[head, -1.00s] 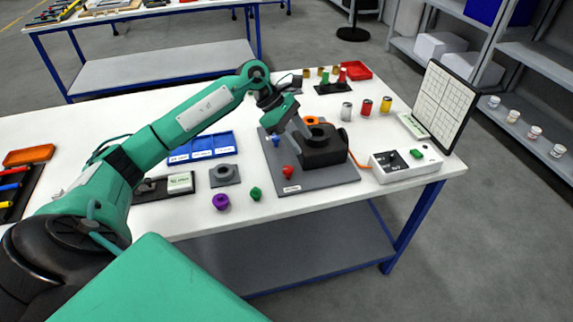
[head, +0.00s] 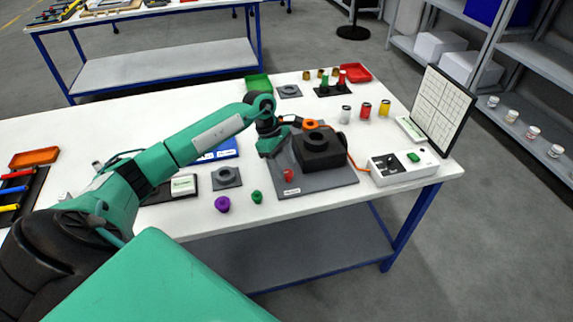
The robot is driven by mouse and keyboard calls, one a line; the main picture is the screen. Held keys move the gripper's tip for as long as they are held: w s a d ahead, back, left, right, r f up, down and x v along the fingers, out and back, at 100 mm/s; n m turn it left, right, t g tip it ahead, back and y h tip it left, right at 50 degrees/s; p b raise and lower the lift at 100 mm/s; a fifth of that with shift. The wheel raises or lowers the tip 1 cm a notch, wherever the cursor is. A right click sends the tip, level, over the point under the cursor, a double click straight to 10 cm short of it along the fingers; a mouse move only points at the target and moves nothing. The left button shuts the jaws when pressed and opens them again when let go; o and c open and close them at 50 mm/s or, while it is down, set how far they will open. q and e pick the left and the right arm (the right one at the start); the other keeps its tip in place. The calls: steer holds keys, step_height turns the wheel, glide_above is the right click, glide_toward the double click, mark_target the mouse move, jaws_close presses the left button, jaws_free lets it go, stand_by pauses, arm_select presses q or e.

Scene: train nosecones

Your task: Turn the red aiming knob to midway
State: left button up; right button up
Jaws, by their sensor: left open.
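The red knob (head: 288,175) stands near the front left corner of the grey board (head: 318,182), beside a small white label. A black block (head: 319,150) with a round opening on top sits on the same board, behind and to the right of the knob. My left gripper (head: 280,154) is open and comes down over the board's left part, just behind the red knob. I cannot tell whether its fingers touch the knob; the knob's pointer direction is too small to read. My right gripper is not in view.
A white control box (head: 402,167) and an upright grid panel (head: 444,110) stand at the right. A purple piece (head: 222,204) and a green piece (head: 257,197) lie left of the board. Cans (head: 365,110) stand behind. The front table strip is mostly clear.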

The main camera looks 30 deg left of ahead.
arm_select(q)
steer(key=shift+x, duration=1.1)
steer(key=c, duration=1)
steer(key=shift+o, duration=0.2)
steer(key=shift+f, duration=0.1)
